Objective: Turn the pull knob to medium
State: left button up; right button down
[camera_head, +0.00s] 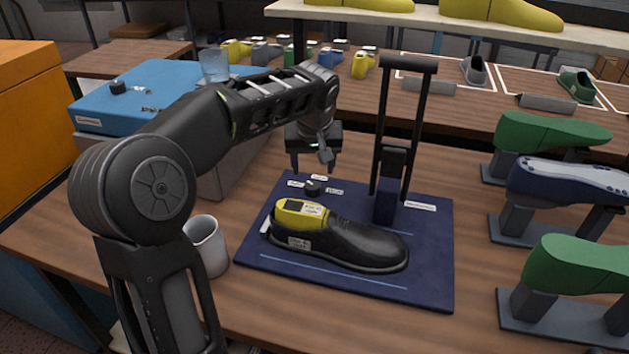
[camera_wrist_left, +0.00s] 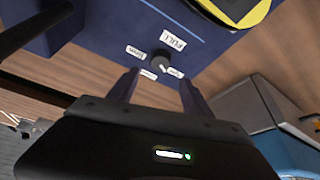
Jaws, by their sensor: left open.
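The pull knob (camera_head: 312,187) is a small black dial on the dark blue board (camera_head: 430,275), behind the shoe. Small white labels stand around it. In the left wrist view the knob (camera_wrist_left: 161,60) sits beyond my fingertips, with a label reading FULL (camera_wrist_left: 173,42) on one side; the other labels are too small to read surely. My left gripper (camera_head: 311,168) is open above the knob. In the wrist view its two fingers (camera_wrist_left: 158,80) are spread, with the knob just ahead of the gap between them. I cannot tell any contact. My right gripper is not in view.
A black shoe (camera_head: 365,245) with a yellow last (camera_head: 298,214) lies on the board. A black upright frame (camera_head: 402,150) stands right of the knob. A white mug (camera_head: 207,247) is at the left. Green and blue lasts (camera_head: 575,185) on stands fill the right side.

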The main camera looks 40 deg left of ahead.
aim_at(313, 184)
pick_arm(q)
jog(key=x, duration=0.7)
jog(key=shift+w+f, duration=0.15)
jog(key=shift+f, duration=0.2)
jog(key=shift+c, duration=0.6)
grip_shut()
